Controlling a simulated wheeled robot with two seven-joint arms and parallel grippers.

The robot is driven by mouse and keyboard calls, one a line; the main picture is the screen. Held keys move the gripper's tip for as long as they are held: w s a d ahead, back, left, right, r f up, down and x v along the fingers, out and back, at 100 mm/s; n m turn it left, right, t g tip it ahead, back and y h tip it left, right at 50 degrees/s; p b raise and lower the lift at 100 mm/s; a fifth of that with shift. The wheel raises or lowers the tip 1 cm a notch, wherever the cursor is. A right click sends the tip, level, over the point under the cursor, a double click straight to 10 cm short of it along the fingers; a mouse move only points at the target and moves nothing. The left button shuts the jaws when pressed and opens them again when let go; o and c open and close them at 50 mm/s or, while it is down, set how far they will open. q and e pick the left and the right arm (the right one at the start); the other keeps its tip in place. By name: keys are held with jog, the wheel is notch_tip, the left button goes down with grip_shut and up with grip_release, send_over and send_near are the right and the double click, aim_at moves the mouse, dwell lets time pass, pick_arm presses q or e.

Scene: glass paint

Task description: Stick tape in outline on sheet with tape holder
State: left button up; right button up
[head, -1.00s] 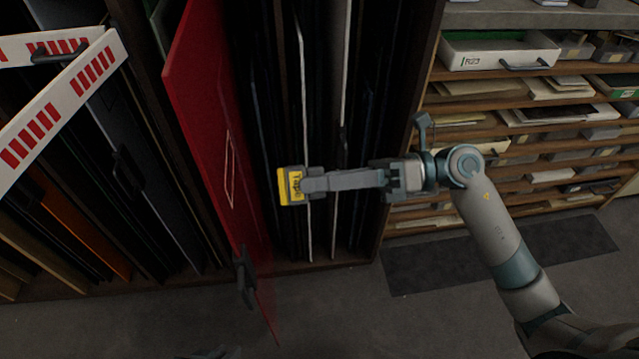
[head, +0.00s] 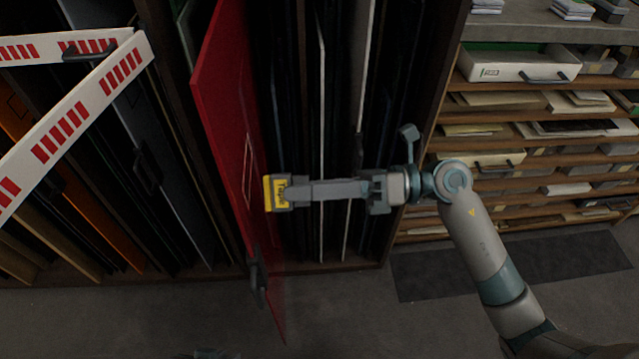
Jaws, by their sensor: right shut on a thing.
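A red sheet (head: 225,105) stands tilted in the rack, with a thin pale rectangular outline (head: 247,172) on its face. The tape holder (head: 330,190) is a long grey bar with a yellow end labelled "Tape". My right gripper (head: 378,190) is shut on the bar's right end and holds it level. The yellow end points left, close to the outline's lower right side; I cannot tell whether it touches the sheet. My left gripper is not clearly visible; only a small dark shape shows at the bottom edge.
A dark handle (head: 257,280) sits on the red sheet's lower edge. Other sheets stand upright in the rack to both sides. White and red striped bars (head: 75,110) cross the left side. Shelves with drawers and papers (head: 530,130) stand at right. The floor (head: 350,320) in front is clear.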

jog(key=shift+a+r, duration=0.1)
jog(key=shift+a, duration=0.35)
pick_arm(q)
jog(key=shift+w+a+r, duration=0.15)
jog(key=shift+w+a, duration=0.05)
jog(key=shift+a, duration=0.15)
pick_arm(e)
jog(key=shift+a, duration=0.15)
pick_arm(q)
jog(key=shift+d, duration=0.15)
jog(key=shift+s, duration=0.25)
jog(key=shift+w+r+p, duration=0.1)
jog(key=shift+r+p, duration=0.2)
jog(key=shift+p, duration=0.1)
pick_arm(e)
jog(key=shift+a, duration=0.95)
jog(key=shift+w, duration=0.1)
pick_arm(q)
jog(key=shift+f+b, duration=0.45)
jog(key=shift+f, duration=0.05)
pick_arm(e)
jog(key=shift+w+d, duration=0.15)
jog(key=shift+w, duration=1.55)
